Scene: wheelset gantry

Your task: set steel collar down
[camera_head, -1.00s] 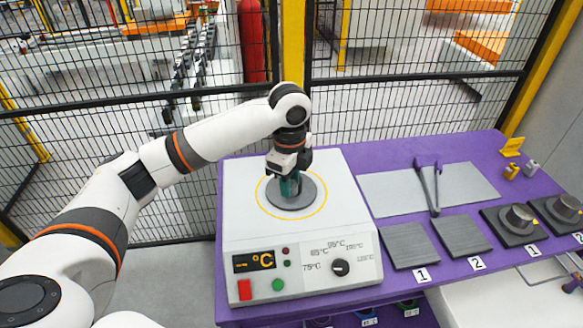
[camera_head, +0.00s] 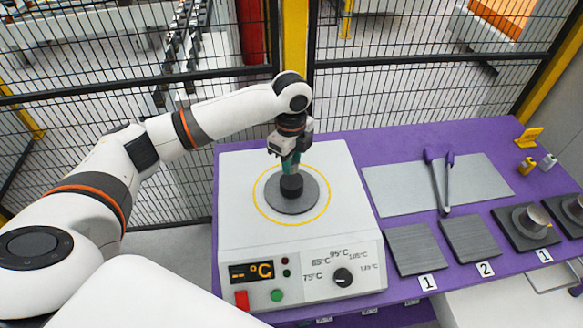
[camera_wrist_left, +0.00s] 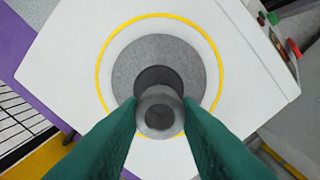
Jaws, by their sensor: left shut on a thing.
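The steel collar (camera_wrist_left: 160,97) is a small grey ring, seen in the left wrist view between the two green fingertips. My left gripper (camera_head: 290,168) is shut on it, over the round grey plate (camera_head: 309,202) of the white heater (camera_head: 238,180). A dark round shape lies behind the collar in the wrist view. In the head view a dark short cylinder shows below the fingertips, over the plate's middle. I cannot tell whether the collar touches anything below. My right gripper is not in view.
Right of the heater, the purple table (camera_head: 400,150) holds a grey sheet (camera_head: 390,188) with tongs (camera_head: 440,185), dark square pads (camera_head: 414,250) and a block with a metal cylinder (camera_head: 529,220). A mesh fence (camera_head: 420,85) stands behind.

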